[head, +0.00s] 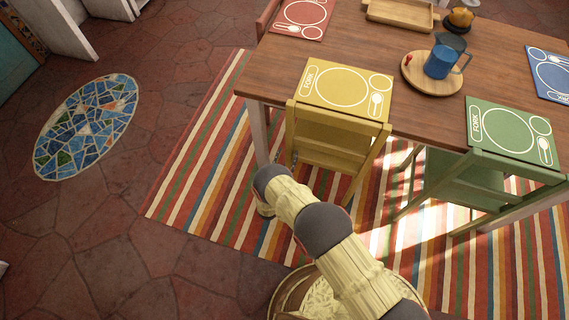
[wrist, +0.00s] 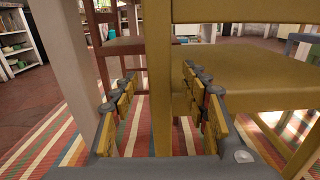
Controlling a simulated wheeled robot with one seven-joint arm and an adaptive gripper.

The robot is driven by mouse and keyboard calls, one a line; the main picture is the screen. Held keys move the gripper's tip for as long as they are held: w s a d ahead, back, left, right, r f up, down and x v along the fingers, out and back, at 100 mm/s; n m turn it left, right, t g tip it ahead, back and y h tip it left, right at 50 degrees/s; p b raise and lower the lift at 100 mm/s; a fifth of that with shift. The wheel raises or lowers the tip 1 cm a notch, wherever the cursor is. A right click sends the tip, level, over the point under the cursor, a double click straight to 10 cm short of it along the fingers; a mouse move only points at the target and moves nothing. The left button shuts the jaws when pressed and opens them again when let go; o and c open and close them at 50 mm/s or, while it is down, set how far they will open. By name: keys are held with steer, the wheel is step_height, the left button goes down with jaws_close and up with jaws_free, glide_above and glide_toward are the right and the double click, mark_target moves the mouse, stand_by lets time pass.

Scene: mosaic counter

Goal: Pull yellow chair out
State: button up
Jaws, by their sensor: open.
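The yellow chair (head: 335,140) stands at the table's near side, with its back toward me and its seat partly under the tabletop. In the wrist view its upright post (wrist: 159,85) runs down between my fingers, and its seat (wrist: 240,75) lies to the right. My gripper (wrist: 161,85) is open, with one finger on each side of the post. I see a gap on both sides, so the fingers do not appear to touch it. In the head view my arm reaches to the chair's left side, and the gripper is mostly hidden there.
The wooden table (head: 420,118) carries placemats and a round board with a blue pitcher (head: 440,62). A green chair (head: 470,185) stands to the right. A table leg (wrist: 72,70) is close on the left. The striped rug (head: 205,165) is clear at left.

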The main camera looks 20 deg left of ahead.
steer(key=shift+w, duration=1.25)
steer(key=shift+c, duration=0.6)
jaws_close()
